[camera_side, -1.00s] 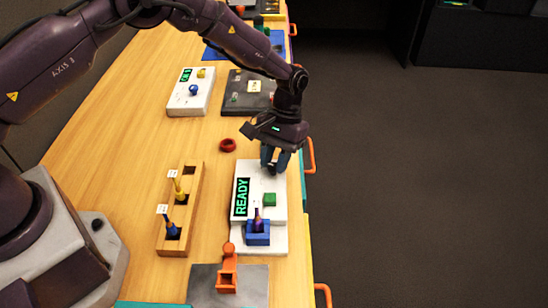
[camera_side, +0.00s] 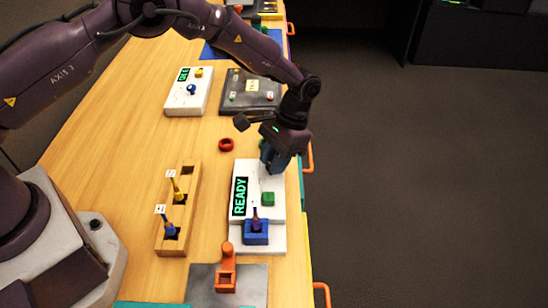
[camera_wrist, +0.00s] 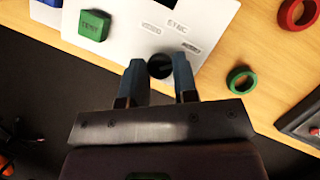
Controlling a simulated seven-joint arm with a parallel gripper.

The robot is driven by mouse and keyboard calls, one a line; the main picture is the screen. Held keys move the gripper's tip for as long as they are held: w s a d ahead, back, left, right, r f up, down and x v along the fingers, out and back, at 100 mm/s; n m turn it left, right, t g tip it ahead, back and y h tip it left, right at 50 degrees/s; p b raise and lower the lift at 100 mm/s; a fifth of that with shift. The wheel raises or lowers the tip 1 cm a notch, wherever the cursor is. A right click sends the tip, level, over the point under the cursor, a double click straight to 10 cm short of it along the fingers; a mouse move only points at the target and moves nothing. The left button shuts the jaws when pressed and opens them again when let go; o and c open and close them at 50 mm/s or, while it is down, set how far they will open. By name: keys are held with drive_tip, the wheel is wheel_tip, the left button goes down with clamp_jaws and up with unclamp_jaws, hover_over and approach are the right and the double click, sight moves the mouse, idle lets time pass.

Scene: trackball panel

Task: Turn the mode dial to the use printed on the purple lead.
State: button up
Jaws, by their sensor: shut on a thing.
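My gripper (camera_side: 275,160) is over the far end of the white panel (camera_side: 241,165). In the wrist view, the fingers (camera_wrist: 160,82) are shut on the dark round mode dial (camera_wrist: 160,66). My gripper hides the dial in the side view. Small labels surround the dial; one (camera_wrist: 177,27) reads SYNC, the others are too small to read surely. The purple lead (camera_side: 255,215) stands in a blue socket block (camera_side: 256,236) at the panel's near end. Its printing cannot be read. A display (camera_side: 240,196) on the panel reads READY.
A green button (camera_side: 268,198) sits on the panel. A wooden rack (camera_side: 191,200) holds a yellow and a blue lead to the left. Red (camera_side: 226,145) and green (camera_wrist: 241,79) rings lie beyond the panel. An orange-handled grey plate (camera_side: 250,285) is nearer. Two other panels stand farther back.

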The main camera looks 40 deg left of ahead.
drive_tip(key=o, duration=0.9)
drive_tip(key=v, duration=1.3)
drive_tip(key=shift+s, duration=0.1)
